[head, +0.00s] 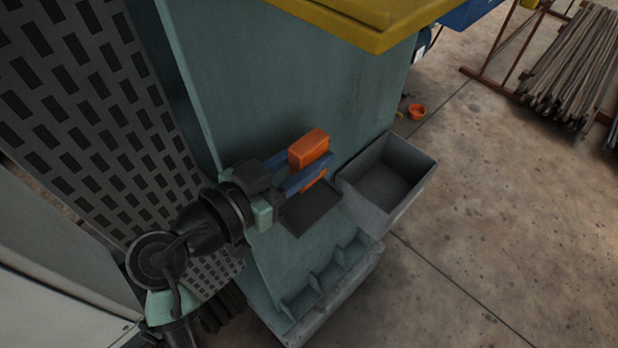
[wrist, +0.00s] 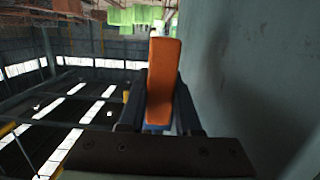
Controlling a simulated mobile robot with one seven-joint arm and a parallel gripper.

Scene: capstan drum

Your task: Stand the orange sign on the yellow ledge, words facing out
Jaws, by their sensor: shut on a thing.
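The orange sign (head: 311,148) is a small upright block held between the blue fingers of my gripper (head: 302,174). It stands in front of the green machine wall. In the wrist view the orange sign (wrist: 164,78) shows its narrow plain side, clamped between both fingers (wrist: 160,108). No words can be seen in either view. The yellow ledge (head: 350,22) is at the top of the head view, on top of the green machine, above and apart from my gripper and the sign.
A grey open bin (head: 409,170) is fixed to the right of my gripper, and a small dark tray (head: 309,212) lies below it. A divided green trough (head: 325,285) is lower down. The green wall (wrist: 235,60) is close on the right in the wrist view. Floor at right is mostly clear.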

